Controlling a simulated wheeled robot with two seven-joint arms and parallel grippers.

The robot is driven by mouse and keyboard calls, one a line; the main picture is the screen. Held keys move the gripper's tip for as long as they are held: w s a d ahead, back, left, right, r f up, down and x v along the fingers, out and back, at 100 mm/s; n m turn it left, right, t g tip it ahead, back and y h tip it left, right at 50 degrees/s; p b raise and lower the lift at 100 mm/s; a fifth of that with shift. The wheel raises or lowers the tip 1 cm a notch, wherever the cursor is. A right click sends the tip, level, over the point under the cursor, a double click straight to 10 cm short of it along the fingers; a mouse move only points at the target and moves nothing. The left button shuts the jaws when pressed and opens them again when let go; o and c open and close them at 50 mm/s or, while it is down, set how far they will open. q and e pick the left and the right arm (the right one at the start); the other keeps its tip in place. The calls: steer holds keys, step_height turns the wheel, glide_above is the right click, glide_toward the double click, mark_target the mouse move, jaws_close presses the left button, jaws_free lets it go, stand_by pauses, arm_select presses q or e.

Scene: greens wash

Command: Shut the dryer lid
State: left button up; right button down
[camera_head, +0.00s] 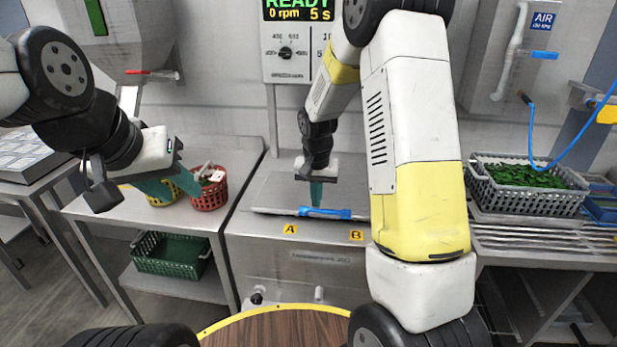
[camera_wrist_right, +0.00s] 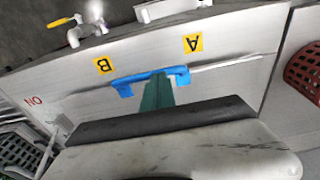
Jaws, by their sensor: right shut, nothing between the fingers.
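The dryer lid (camera_head: 277,190) is a flat grey steel panel that looks level on top of the dryer cabinet (camera_head: 270,255). Its blue bar handle (camera_head: 338,214) runs along the front edge, above the yellow A and B labels. My right gripper (camera_head: 316,200) points down with its teal fingers shut and empty, right at the handle. In the right wrist view, the fingertips (camera_wrist_right: 158,82) overlap the middle of the blue handle (camera_wrist_right: 128,81); whether they touch it I cannot tell. My left gripper (camera_head: 178,188) hangs at the left over the side table, its teal fingers apart and empty.
A red basket (camera_head: 210,196) and a yellow basket stand on the left table, close to my left gripper. A green crate (camera_head: 170,256) is on the shelf below. A grey crate of greens (camera_head: 525,184) stands at the right. A control panel (camera_head: 287,52) is on the back wall.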

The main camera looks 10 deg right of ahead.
steer(key=shift+f, duration=0.5)
